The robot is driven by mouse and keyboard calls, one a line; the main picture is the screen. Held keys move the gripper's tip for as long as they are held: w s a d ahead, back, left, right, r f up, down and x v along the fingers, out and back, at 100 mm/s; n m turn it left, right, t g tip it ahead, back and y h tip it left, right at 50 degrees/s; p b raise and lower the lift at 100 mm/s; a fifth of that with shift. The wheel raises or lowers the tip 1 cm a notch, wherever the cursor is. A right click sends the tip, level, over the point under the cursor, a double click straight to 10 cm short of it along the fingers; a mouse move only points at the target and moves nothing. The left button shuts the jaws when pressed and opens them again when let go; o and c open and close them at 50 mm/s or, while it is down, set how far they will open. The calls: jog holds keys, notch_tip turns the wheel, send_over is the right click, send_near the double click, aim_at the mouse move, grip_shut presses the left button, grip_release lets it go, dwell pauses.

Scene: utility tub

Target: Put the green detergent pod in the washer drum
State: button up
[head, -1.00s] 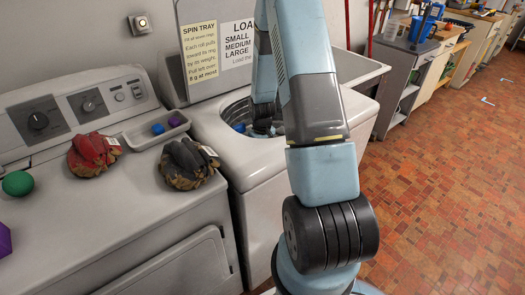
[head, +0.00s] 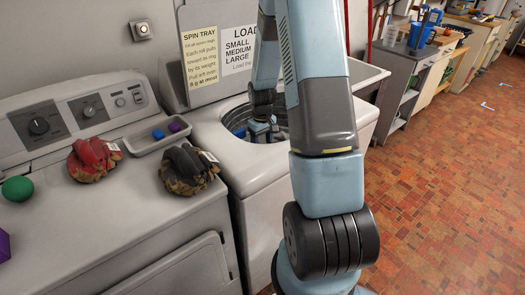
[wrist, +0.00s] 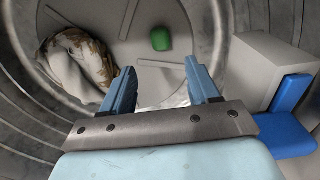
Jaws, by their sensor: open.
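The green detergent pod (wrist: 161,39) lies on the pale floor of the washer drum (wrist: 205,20), seen in the wrist view. My gripper (wrist: 160,78) is open with nothing between its two blue fingers. It is above the pod, and the pod shows beyond the fingertips, apart from them. In the head view my gripper (head: 262,130) is at the opening of the top-loading washer (head: 250,165). The pod cannot be made out in the head view.
A camouflage-patterned cloth item (wrist: 85,55) lies in the drum at left. A grey block (wrist: 265,65) and a blue piece (wrist: 285,125) are at right. On the neighbouring machine are a red glove (head: 93,158), a dark glove (head: 188,168), a tray (head: 150,146) and a green ball (head: 17,188).

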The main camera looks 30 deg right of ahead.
jog(key=s+a+r+m+t, duration=0.1)
jog(key=s+a+r, duration=0.35)
jog(key=r, duration=0.85)
jog(key=s+a+r+t, duration=0.25)
jog(key=s+r, duration=0.25)
jog(key=r, duration=0.9)
jog(key=s+a+r+t, duration=0.1)
jog(key=s+a+r, duration=0.1)
jog(key=s+r, duration=0.3)
jog(key=s+a+r+m+t, duration=0.1)
jog(key=s+a+r, duration=0.2)
jog(key=s, duration=0.9)
jog(key=shift+r, duration=0.9)
jog(key=shift+s, duration=0.1)
